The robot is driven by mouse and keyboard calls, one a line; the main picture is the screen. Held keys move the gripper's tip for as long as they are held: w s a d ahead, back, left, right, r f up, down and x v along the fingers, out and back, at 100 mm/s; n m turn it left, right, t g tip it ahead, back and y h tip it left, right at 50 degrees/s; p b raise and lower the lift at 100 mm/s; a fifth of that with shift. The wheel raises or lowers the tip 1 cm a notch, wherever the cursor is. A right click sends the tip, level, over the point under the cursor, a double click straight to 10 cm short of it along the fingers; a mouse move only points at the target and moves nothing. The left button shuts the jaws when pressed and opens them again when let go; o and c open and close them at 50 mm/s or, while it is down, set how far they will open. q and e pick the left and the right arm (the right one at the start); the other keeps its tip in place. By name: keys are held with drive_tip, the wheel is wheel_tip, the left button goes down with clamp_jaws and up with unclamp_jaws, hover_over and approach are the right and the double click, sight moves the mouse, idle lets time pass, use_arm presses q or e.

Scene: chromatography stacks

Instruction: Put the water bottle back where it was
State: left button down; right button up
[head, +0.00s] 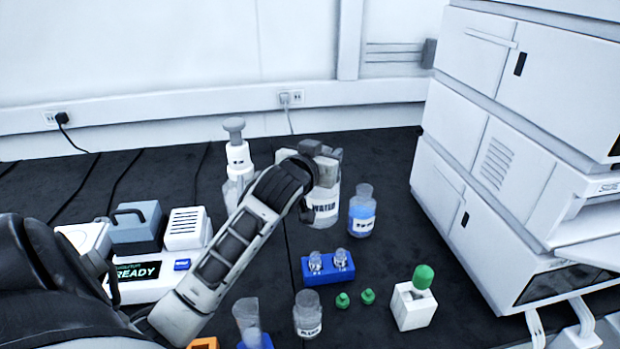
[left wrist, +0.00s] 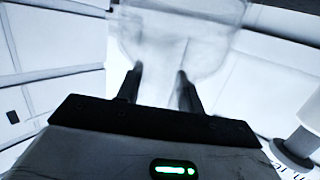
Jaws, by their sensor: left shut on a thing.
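The water bottle (head: 322,207) is a clear bottle with a "WATER" label, upright near the back middle of the bench in the head view. My left gripper (head: 318,165) is at its top, shut on it, and my wrist hides part of the bottle. In the left wrist view the two fingers of my left gripper (left wrist: 159,82) reach to the clear, blurred bottle (left wrist: 182,40). I cannot tell whether its base touches the bench. My right gripper is not in view.
A blue-liquid bottle (head: 362,212) stands close right of the water bottle, a white-topped dispenser bottle (head: 238,160) to its left. In front are a blue vial rack (head: 328,272), a small bottle (head: 307,315) and a white block (head: 413,308). The instrument stack (head: 500,150) bounds the right.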

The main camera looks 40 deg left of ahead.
use_arm(q)
drive_tip(key=w+a+f, duration=0.3)
drive_tip(key=a+f, duration=0.3)
drive_tip(key=f, duration=0.3)
drive_tip(key=shift+a+f, duration=0.25)
drive_tip(key=shift+f, duration=0.05)
drive_tip(key=shift+w+f, duration=0.1)
drive_tip(key=c, duration=0.9)
unclamp_jaws()
drive_tip(key=shift+f, duration=0.2)
drive_tip(key=v, duration=1.2)
drive_tip(key=shift+r, duration=0.1)
